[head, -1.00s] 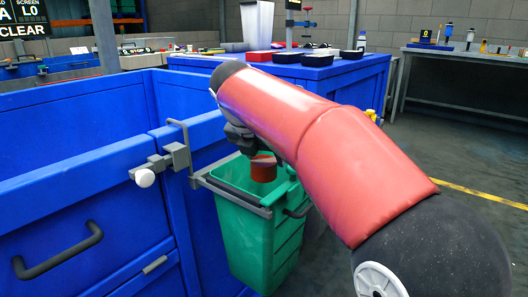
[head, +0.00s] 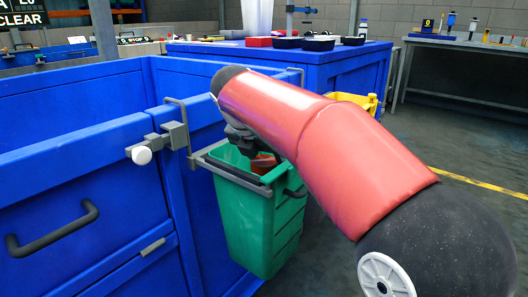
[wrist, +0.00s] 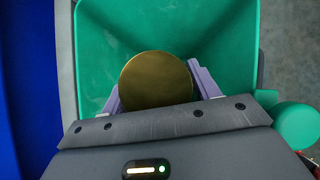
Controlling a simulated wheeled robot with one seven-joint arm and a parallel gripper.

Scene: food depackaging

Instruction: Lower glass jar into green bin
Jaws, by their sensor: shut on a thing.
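The green bin (head: 262,228) hangs from a grey bracket on the side of the blue cabinet in the head view. Its inner walls (wrist: 235,40) fill most of the wrist view. The glass jar shows as a round gold lid (wrist: 156,80) between my gripper's two fingers (wrist: 157,92). In the head view a reddish part of the jar (head: 264,163) shows at the bin's mouth, mostly hidden by my gripper and the bin rim. My gripper is shut on the jar, over the bin opening. The jar's lower part and the bin floor are hidden.
The blue cabinet (head: 60,190) stands close on the left, with a grey bracket (head: 172,140) and white knob. A yellow bin (head: 362,101) is partly hidden behind my arm. A blue counter (head: 345,75) with black trays stands behind. Open floor lies to the right.

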